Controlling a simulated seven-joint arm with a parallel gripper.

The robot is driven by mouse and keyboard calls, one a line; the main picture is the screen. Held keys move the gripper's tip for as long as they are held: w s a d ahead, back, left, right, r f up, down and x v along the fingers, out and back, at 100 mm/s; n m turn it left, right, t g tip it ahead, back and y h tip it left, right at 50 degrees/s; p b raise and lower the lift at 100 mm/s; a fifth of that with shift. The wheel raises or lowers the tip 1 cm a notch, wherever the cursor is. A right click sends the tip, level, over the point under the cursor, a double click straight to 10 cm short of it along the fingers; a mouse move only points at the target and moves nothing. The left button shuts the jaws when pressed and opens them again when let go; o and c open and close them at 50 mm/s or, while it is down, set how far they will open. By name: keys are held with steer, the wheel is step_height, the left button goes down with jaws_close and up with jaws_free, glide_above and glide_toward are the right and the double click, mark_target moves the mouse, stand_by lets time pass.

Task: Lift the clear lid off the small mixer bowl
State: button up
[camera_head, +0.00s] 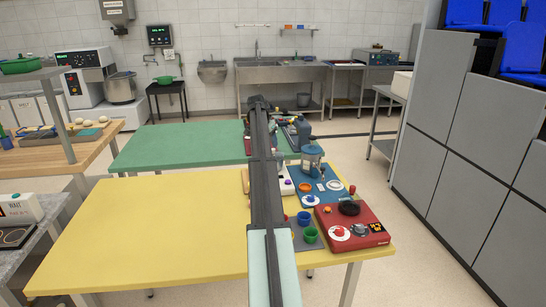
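A small mixer (311,158) stands upright on the blue mat, right of my arm. Its bowl looks clear or pale grey, and a lid on it is too small to make out. My dark arm reaches up the middle of the view, over the yellow table and towards the green one. No gripper fingers can be made out at its far end. The arm hides part of the tables beneath it.
The blue mat (325,208) on the yellow table (150,230) holds several small items, including a white plate (335,185). A red tray (370,238) and a green cup (310,234) are nearer. The yellow table's left side is clear. A green table (175,145) stands behind.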

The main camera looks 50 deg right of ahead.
steer(key=x, duration=0.5)
steer(key=shift+s+d, duration=0.15)
steer(key=shift+d, duration=0.1)
steer(key=shift+r, duration=0.1)
jaws_close()
